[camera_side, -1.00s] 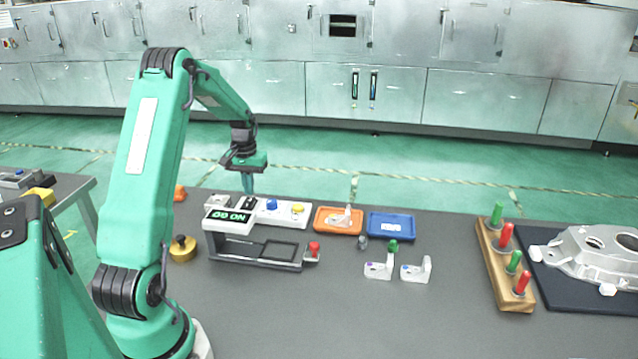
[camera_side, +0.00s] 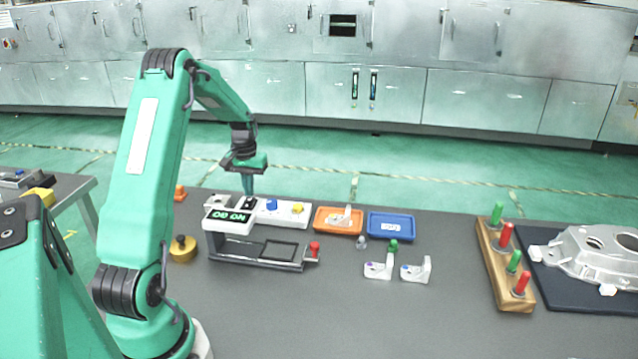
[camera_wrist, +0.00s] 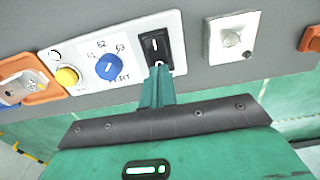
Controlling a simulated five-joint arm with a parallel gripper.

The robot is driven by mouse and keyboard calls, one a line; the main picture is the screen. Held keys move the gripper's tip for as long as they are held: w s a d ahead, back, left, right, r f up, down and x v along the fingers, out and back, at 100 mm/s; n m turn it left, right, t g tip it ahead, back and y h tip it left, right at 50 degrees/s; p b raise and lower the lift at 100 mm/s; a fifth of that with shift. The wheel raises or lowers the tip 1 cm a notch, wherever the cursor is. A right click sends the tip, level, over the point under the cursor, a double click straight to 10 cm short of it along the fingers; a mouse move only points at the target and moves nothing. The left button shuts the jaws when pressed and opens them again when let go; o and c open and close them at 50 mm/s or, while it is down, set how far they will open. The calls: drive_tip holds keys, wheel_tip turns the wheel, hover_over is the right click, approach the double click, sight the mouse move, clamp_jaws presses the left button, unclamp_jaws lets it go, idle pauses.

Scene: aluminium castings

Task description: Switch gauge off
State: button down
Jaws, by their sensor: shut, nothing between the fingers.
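The gauge (camera_side: 230,219) is a white-topped unit on a dark frame, and its lit green display reads ON. Behind it is a white control panel (camera_side: 284,212) with a blue knob (camera_side: 272,204) and a yellow button (camera_side: 298,208). In the wrist view the panel (camera_wrist: 88,62) carries a black rocker switch (camera_wrist: 155,46), a blue knob and a yellow button. My gripper (camera_side: 248,193) points down at the switch. Its shut, empty fingertips (camera_wrist: 159,70) are at the switch's lower end in the wrist view; I cannot tell whether they touch it.
An orange tray (camera_side: 323,227) and a blue tray (camera_side: 380,232) stand right of the panel. White brackets (camera_side: 416,270) lie in front of them. A wooden rack (camera_side: 486,259) with red and green pegs and a casting (camera_side: 592,256) are farther right. The front middle of the table is clear.

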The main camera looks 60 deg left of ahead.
drive_tip(key=shift+f, duration=0.75)
idle(0.7)
drive_tip(key=shift+r, duration=3.55)
